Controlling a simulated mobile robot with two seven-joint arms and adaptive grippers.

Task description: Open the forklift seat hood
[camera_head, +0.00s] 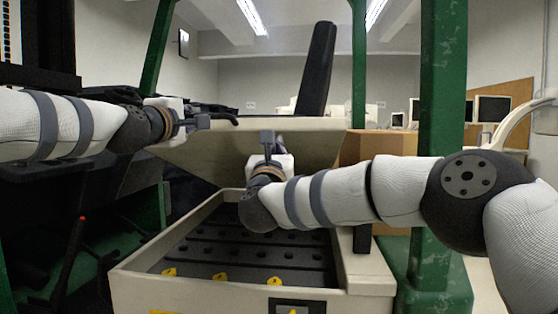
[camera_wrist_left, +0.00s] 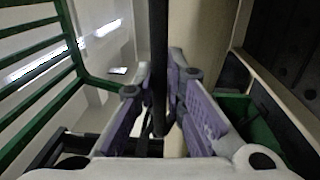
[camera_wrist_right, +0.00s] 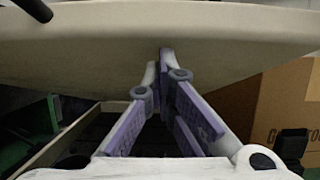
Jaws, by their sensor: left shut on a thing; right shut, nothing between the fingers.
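The forklift seat hood (camera_head: 310,147) is a cream panel, raised and tilted above an open compartment (camera_head: 372,272). The black seat back (camera_head: 317,70) stands up from it. My left gripper (camera_head: 203,122) is at the hood's left side, shut on a dark bar (camera_head: 225,117); the bar runs between its fingers in the left wrist view (camera_wrist_left: 158,50). My right gripper (camera_head: 267,137) is shut and empty in front of the hood's underside. In the right wrist view its closed fingertips (camera_wrist_right: 165,62) are at the hood's cream face (camera_wrist_right: 90,55); whether they touch is unclear.
The compartment holds a dark ribbed block (camera_head: 250,255) with several yellow tags along its front. Green posts (camera_head: 447,110) frame the forklift. A cardboard box (camera_wrist_right: 275,105) stands at the right in the right wrist view. A red-tipped lever (camera_head: 75,245) is at the lower left.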

